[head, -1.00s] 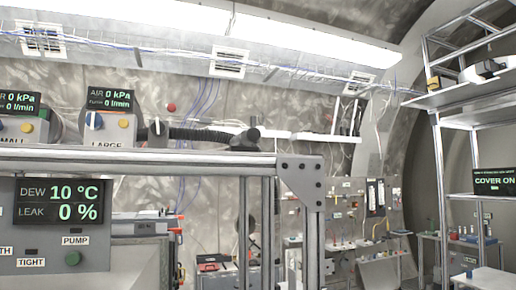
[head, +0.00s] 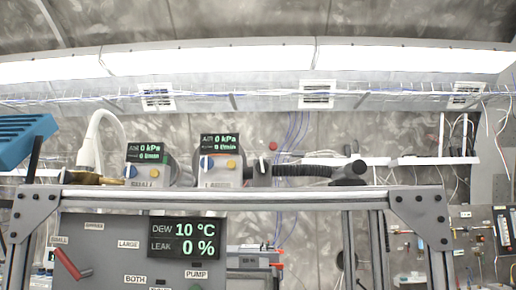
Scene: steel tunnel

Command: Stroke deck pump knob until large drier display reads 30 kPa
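The large drier (head: 220,178) stands behind the top bar of the frame, and its display (head: 219,146) reads AIR 0 kPa and 0 l/min. It has a blue knob and a yellow button on its front. The deck panel (head: 115,262) hangs below the bar, with a PUMP label (head: 196,274) at its lower right. The pump knob under that label is almost wholly cut off by the bottom edge. The panel's display (head: 187,238) reads DEW 10 °C and LEAK 0 %. Neither of my grippers shows in the head view.
The small drier (head: 147,175) stands left of the large one, its display also reading 0 kPa. A red-handled lever (head: 72,264) is on the panel's left. A black hose (head: 305,170) runs right from the large drier. The metal top bar (head: 270,198) crosses in front.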

